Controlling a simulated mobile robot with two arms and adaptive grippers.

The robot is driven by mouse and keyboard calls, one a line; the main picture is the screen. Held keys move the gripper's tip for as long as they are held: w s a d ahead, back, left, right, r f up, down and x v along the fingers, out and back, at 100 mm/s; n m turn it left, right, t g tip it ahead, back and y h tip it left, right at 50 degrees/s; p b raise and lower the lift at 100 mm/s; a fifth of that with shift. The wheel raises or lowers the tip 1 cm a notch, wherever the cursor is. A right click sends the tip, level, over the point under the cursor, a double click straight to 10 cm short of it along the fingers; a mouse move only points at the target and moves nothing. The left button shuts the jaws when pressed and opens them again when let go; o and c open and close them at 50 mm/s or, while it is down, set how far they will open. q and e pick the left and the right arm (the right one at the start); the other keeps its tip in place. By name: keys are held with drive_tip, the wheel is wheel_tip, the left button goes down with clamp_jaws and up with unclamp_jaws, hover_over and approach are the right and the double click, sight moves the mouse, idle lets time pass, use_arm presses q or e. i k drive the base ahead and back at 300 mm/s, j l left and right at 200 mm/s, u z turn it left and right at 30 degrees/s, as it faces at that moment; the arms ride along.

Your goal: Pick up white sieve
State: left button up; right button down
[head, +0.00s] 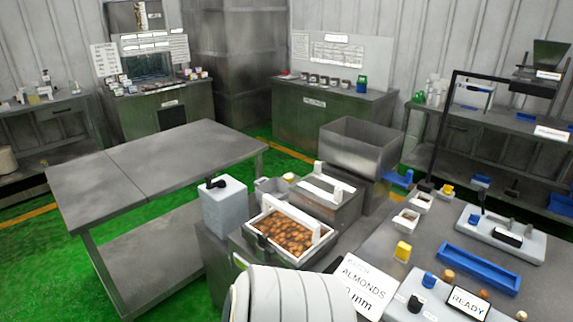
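A white-framed sieve (254,229) sits on a grey metal unit in the middle of the head view. Behind the sieve, a second white handle-like frame (327,187) lies on a grey metal box. Neither of my grippers can be made out. A white rounded part of my own body covers the bottom middle, just in front of the sieve.
A light grey box with a black top lever (223,205) stands close left of the sieve. A steel hopper (360,150) is behind it. The right bench holds an almonds sign (362,287), a blue tray (480,268) and small blocks. The left table (150,165) is bare.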

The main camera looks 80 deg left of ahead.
sight(295, 234)
drive_tip(key=u, duration=2.7)
